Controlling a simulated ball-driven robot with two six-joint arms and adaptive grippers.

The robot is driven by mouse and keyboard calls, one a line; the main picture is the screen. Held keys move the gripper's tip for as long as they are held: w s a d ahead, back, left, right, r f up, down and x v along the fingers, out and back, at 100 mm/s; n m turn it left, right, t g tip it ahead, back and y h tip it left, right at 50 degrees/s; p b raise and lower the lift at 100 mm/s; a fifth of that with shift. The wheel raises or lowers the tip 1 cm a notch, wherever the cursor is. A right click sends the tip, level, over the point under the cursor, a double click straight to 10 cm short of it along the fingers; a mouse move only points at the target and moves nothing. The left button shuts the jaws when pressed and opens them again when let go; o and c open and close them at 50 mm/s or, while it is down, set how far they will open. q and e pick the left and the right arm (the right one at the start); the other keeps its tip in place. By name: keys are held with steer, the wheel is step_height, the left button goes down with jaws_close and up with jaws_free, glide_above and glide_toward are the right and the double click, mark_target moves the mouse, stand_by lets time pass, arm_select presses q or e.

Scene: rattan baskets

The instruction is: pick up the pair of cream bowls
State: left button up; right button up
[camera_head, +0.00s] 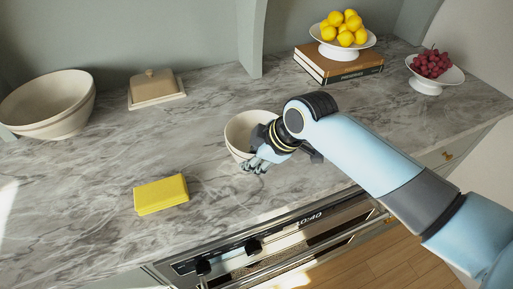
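Two large cream bowls, nested one in the other (55,120), stand at the far left of the counter, partly on the picture's left side. A smaller cream bowl (238,130) stands upright in the middle of the counter. My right gripper (256,165) reaches in from the right over this bowl's front right rim and hides part of it. Its fingers are at the rim, but whether they are closed on it cannot be made out. My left gripper is not in view.
A yellow sponge (161,195) lies front left of the middle bowl. A covered butter dish (156,88) stands behind. Books (338,66) under a bowl of lemons (343,28) and a bowl of grapes (432,66) stand at the back right. An oven (270,248) is below the front edge.

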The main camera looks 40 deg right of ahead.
jaws_close()
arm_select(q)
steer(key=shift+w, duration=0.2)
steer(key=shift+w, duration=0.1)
arm_select(e)
steer(key=shift+w+r, duration=0.15)
steer(key=shift+r, duration=0.55)
step_height(320, 180, up, 3)
steer(key=shift+b, duration=0.4)
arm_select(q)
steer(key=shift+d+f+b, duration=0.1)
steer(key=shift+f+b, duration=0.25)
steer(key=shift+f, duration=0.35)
arm_select(e)
steer(key=s+d+r, duration=0.6)
steer(key=s+d, duration=0.1)
steer(key=s, duration=0.1)
steer(key=shift+s+d+r, duration=0.4)
